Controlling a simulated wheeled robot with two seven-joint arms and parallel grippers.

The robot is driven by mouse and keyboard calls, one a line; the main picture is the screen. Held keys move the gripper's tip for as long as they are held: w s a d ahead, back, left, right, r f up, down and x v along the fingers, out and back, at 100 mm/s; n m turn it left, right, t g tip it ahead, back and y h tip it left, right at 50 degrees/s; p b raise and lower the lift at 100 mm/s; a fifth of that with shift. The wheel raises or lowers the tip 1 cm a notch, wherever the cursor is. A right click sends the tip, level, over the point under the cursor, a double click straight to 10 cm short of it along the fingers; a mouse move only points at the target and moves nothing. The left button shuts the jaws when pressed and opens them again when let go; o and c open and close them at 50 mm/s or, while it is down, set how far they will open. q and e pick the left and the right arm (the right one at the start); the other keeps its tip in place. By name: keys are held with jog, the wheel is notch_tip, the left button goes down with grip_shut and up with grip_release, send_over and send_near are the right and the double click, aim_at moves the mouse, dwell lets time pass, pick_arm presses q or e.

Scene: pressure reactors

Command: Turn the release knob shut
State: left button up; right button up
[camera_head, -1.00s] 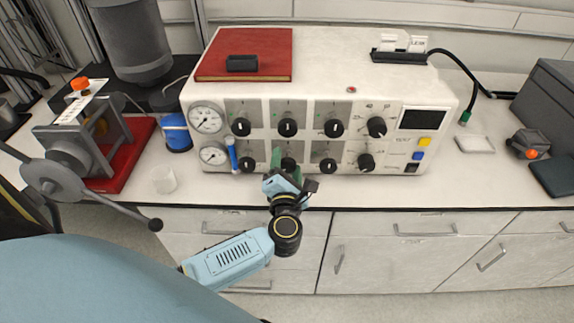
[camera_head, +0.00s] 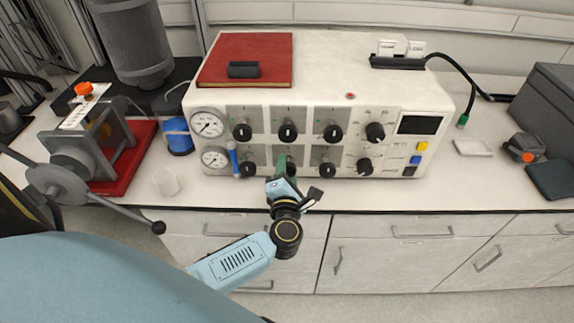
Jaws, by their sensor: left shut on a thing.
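The white control unit (camera_head: 310,92) stands on the bench with two rows of black knobs on its front. My left gripper (camera_head: 282,163) reaches up from below to the lower middle knob (camera_head: 290,171). Its green fingers are shut on that knob and partly cover it. The knob's label and pointer are too small or hidden to read, so I cannot tell its angle or confirm that it is the release knob. My right gripper is not in view.
Two gauges (camera_head: 207,125) and a blue pen-like piece (camera_head: 234,159) are left of the knobs. A red book (camera_head: 262,55) lies on the unit. A grey lever device (camera_head: 95,150) and a white cup (camera_head: 166,182) stand at left.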

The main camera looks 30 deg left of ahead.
pick_arm(q)
jog(key=m+p, duration=0.4)
jog(key=m, duration=0.1)
jog(key=shift+r+p, duration=0.15)
jog(key=shift+p, duration=0.2)
jog(key=m+p, duration=0.3)
jog(key=m, duration=0.3)
jog(key=m+p, duration=0.2)
jog(key=m, duration=0.3)
jog(key=shift+d+p, duration=0.1)
jog(key=shift+p, duration=0.3)
jog(key=m+p, duration=0.1)
jog(key=m, duration=0.4)
jog(key=shift+m, duration=0.4)
jog(key=o, duration=1)
jog(key=shift+c, duration=0.2)
jog(key=v, duration=1.3)
jog(key=shift+s, duration=0.2)
